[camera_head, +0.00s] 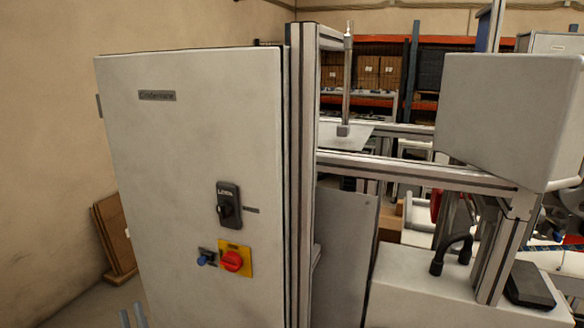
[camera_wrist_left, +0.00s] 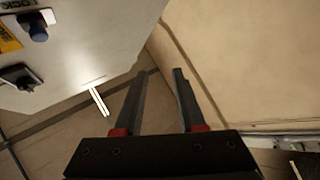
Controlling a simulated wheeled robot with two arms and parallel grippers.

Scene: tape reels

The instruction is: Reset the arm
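My left gripper (camera_head: 132,317) shows only as two pale fingertips at the bottom edge of the head view, in front of the grey cabinet's lower left. In the left wrist view, the left gripper (camera_wrist_left: 160,78) has two dark fingers standing apart with nothing between them. It is open and empty, clear of the cabinet. The grey cabinet (camera_head: 190,125) carries a black latch (camera_head: 229,204), a red knob (camera_head: 232,261) on a yellow plate, and a blue knob (camera_head: 203,260). The cabinet front (camera_wrist_left: 85,55) also shows in the left wrist view. My right gripper is not in view.
A metal frame (camera_head: 420,172) and a large grey box (camera_head: 505,120) stand right of the cabinet. A black handle (camera_head: 451,252) is on a lower grey housing. A brown panel (camera_head: 114,235) leans by the beige wall (camera_head: 45,130). Shelves with boxes stand behind.

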